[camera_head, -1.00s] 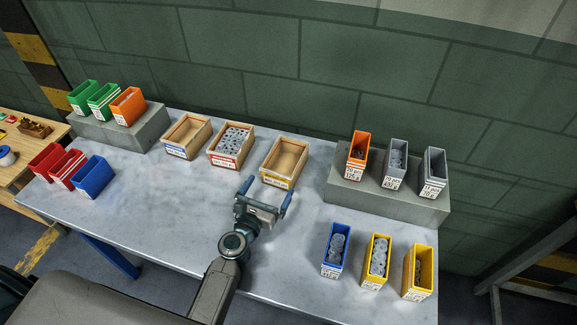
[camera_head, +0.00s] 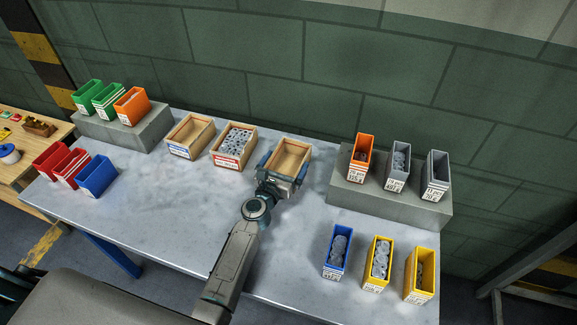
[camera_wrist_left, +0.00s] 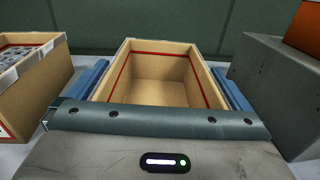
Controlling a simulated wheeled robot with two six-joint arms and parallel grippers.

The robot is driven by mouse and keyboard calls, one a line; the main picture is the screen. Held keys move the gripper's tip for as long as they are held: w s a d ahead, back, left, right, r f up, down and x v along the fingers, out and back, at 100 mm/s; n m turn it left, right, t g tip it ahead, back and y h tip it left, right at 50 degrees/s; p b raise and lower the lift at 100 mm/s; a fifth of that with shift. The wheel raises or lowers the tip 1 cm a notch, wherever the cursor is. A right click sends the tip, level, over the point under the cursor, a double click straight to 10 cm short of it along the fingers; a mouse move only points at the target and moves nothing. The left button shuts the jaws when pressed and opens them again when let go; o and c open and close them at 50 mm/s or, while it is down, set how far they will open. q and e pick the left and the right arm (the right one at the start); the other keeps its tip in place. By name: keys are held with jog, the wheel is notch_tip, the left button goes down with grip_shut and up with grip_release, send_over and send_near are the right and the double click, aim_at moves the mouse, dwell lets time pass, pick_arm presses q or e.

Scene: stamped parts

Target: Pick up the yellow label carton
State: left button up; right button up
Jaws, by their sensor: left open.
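The yellow label carton (camera_head: 290,157) is an open cardboard box, standing at the back middle of the table as the rightmost of the three cartons. In the left wrist view the carton (camera_wrist_left: 160,92) looks empty, with a red line inside its walls. Its yellow label is hidden behind my gripper now. My left gripper (camera_head: 284,166) is open at the carton's front end, with one blue finger on each side of it. In the left wrist view the fingers of the gripper (camera_wrist_left: 160,85) flank the side walls; I cannot tell whether they touch. My right gripper is not in view.
A red-label carton (camera_head: 217,161) full of metal parts and a blue-label carton (camera_head: 181,151) stand to the left. A grey block (camera_head: 345,195) with several bins stands close on the right. Blue and yellow bins (camera_head: 378,284) stand at front right. The table's left middle (camera_head: 150,205) is clear.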

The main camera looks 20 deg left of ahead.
pick_arm(q)
jog(key=shift+s, duration=0.1)
jog(key=shift+c, duration=0.4)
jog(key=c, duration=0.6)
jog(key=shift+r, duration=0.15)
